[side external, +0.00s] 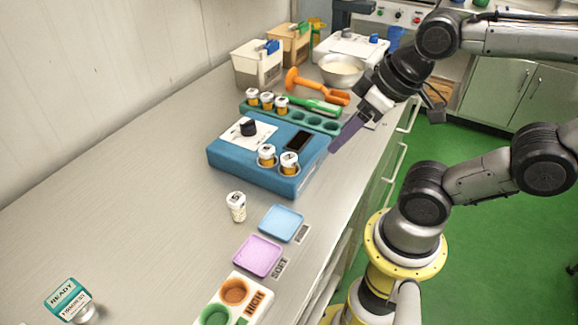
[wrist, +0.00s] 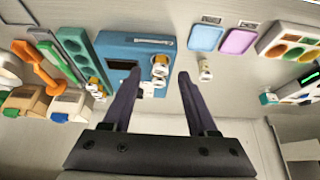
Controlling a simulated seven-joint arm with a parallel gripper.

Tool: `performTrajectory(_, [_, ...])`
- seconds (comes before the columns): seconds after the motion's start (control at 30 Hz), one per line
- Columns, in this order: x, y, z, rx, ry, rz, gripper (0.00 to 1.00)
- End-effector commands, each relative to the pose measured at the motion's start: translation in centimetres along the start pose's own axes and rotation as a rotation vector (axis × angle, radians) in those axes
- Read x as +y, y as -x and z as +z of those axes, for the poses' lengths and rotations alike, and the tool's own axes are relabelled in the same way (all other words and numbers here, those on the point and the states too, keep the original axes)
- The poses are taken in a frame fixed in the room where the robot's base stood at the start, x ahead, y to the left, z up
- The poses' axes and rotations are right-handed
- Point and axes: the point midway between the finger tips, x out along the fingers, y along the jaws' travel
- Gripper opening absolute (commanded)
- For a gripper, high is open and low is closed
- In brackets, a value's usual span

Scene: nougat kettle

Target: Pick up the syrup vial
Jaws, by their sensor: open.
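Several small white-capped vials are in view; I cannot tell which one is the syrup vial. Two amber vials (side external: 266,157) (side external: 289,164) stand upright in the front of the blue device (side external: 232,162). Several more amber vials (side external: 267,101) stand at the left end of the green rack (side external: 322,122). A vial with pale speckled contents (side external: 237,207) stands alone on the bench. My gripper (side external: 335,147) is open and empty, by the device's right edge. In the wrist view the device's vials (wrist: 159,70) appear between my gripper's fingers (wrist: 157,77), and the lone vial (wrist: 205,70) lies right of them.
Blue (side external: 281,223) and purple (side external: 258,256) trays and a white block with coloured wells (side external: 233,290) line the front. The bench's left side is mostly clear.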

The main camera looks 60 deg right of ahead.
Motion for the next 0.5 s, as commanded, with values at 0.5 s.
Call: performTrajectory(0.5, [-0.2, 2.5, -3.9, -0.162, -0.91, 0.077, 0.59])
